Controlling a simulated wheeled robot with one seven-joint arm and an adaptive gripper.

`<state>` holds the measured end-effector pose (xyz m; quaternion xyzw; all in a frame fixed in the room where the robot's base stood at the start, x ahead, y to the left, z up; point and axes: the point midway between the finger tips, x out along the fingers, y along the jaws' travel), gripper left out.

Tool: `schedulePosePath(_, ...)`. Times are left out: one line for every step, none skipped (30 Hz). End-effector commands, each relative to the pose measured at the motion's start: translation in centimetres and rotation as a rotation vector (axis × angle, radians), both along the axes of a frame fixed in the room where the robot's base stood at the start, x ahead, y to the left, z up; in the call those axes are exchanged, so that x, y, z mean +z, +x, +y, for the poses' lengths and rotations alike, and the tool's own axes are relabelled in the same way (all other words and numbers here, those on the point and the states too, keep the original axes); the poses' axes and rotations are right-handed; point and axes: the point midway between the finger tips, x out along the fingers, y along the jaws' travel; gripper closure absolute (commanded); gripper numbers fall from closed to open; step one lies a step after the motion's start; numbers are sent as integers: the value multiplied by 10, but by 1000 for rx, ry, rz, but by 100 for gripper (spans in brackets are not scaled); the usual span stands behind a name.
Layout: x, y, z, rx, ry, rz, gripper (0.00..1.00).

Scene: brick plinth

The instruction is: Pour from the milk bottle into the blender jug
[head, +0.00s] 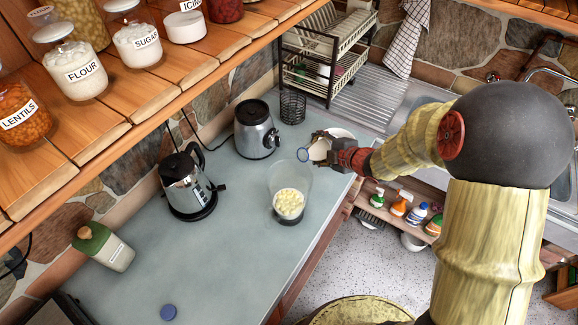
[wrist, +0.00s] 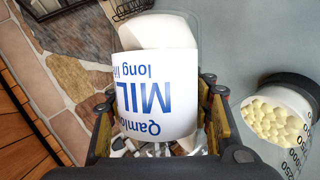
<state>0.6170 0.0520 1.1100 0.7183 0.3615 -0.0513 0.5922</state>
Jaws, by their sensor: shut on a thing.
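My gripper (head: 335,150) is shut on the white milk bottle (head: 319,150), above the counter near its right edge. In the wrist view my gripper's fingers (wrist: 160,115) sit on both sides of the bottle (wrist: 155,95), whose blue label lettering reads upside down. The bottle looks tilted; its exact angle and its contents cannot be told. The clear blender jug (head: 290,185) stands upright on the counter, left of and below the bottle in the head view, with pale chunks inside. It also shows in the wrist view (wrist: 280,112). No stream of milk is visible.
A silver blender base (head: 257,130), a kettle (head: 186,180) and a green-topped container (head: 104,246) stand on the grey counter (head: 225,235). A black wire holder (head: 293,106) and dish rack (head: 325,55) are behind.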

Motion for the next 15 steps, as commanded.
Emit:
schedulePosePath(1, 0, 0, 0, 3, 0, 100)
schedulePosePath(-1, 0, 0, 0, 3, 0, 100)
schedulePosePath(-1, 0, 0, 0, 3, 1, 100)
schedulePosePath(-2, 0, 0, 0, 4, 3, 100)
schedulePosePath(-2, 0, 0, 0, 7, 5, 100)
schedulePosePath(-2, -1, 0, 0, 11, 9, 100)
schedulePosePath(-2, -1, 1, 0, 15, 13, 100)
schedulePosePath(-1, -1, 1, -1, 19, 17, 100)
schedulePosePath(-1, -1, 1, 0, 28, 23, 100)
schedulePosePath(0, -2, 1, -1, 34, 29, 100)
schedulePosePath(0, -2, 2, -1, 43, 34, 100)
schedulePosePath(0, -3, 3, -1, 56, 44, 100)
schedulePosePath(0, -3, 3, -1, 66, 53, 100)
schedulePosePath(1, -4, 4, -2, 75, 61, 100)
schedulePosePath(1, -4, 5, -1, 89, 72, 100)
